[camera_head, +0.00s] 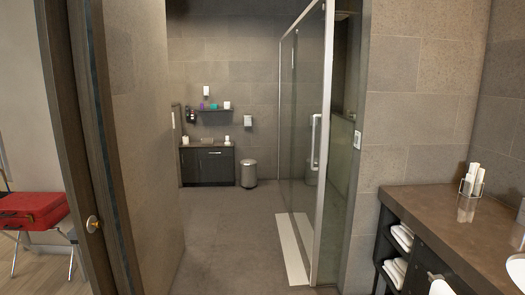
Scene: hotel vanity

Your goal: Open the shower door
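The shower door (303,95) is a tall clear glass panel right of the middle of the view, with a pale metal frame. A white vertical bar handle (315,141) is on it beside the near upright of the frame (325,150). I cannot tell for sure whether the door is fully shut. Greenish glass (339,185) shows just right of the near upright. Neither of my grippers is in view, and nothing is seen touching the handle.
The grey floor (225,245) left of the shower is clear. A brown counter (440,222) with towels beneath is at right. A bin (249,173) and dark cabinet (207,165) stand at the back. A wooden door frame (85,140) and red suitcase (32,208) are at left.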

